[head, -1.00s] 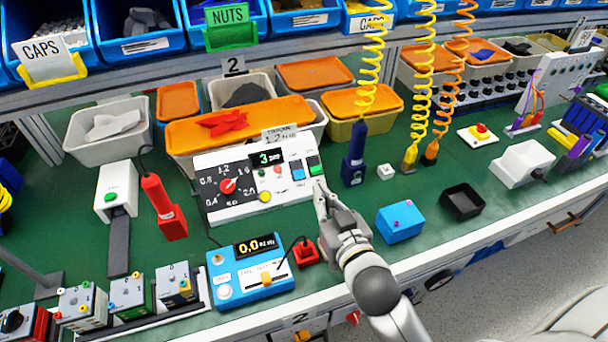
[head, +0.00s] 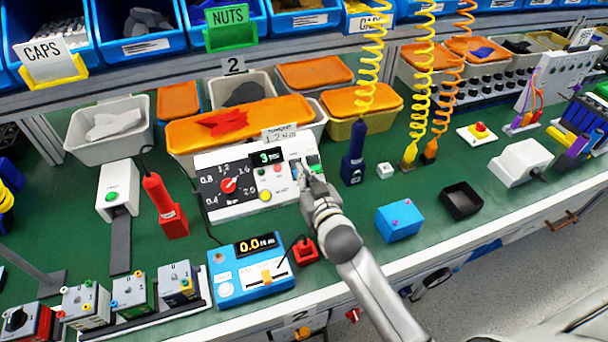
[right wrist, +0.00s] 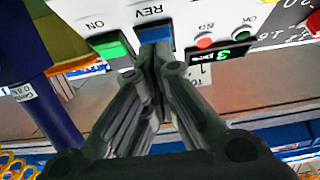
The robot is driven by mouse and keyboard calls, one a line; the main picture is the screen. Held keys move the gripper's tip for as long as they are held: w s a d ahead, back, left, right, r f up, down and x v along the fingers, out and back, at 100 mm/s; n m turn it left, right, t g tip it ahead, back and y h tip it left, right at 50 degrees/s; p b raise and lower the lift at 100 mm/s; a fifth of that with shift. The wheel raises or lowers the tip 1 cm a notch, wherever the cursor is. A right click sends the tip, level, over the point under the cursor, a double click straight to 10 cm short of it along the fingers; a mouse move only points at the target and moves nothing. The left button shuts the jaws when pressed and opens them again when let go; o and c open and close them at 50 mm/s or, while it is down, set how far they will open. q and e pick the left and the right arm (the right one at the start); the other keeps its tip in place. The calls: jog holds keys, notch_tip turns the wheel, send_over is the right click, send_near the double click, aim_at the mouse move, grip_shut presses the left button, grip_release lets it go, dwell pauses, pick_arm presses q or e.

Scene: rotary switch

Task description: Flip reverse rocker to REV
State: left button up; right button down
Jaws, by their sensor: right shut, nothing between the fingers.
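The white and black control box (head: 232,198) stands on the green bench in the head view, with a red dial and a small green display. The blue reverse rocker (right wrist: 153,33) shows below the REV label in the right wrist view, partly hidden behind my fingertips. My right gripper (head: 305,175) is shut and empty. Its fingertips (right wrist: 154,52) are at the rocker's near side in the right wrist view; I cannot tell whether they touch it. The rocker's tilt is not clear. My left gripper is not in view.
A green ON rocker (right wrist: 111,48) sits right beside the blue one. A dark blue screwdriver (head: 353,165) hangs from a yellow coil to the right. A blue meter (head: 250,275) stands in front, with a red block (head: 305,252) close to my right arm.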

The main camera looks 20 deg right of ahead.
jog(key=shift+f, duration=0.1)
jog(key=f+b, duration=0.1)
jog(key=b, duration=0.2)
jog(key=shift+w+f+t, duration=0.1)
jog(key=shift+t, duration=0.3)
jog(key=shift+r, duration=0.6)
notch_tip(320, 180, up, 9)
jog(key=shift+r, duration=0.15)
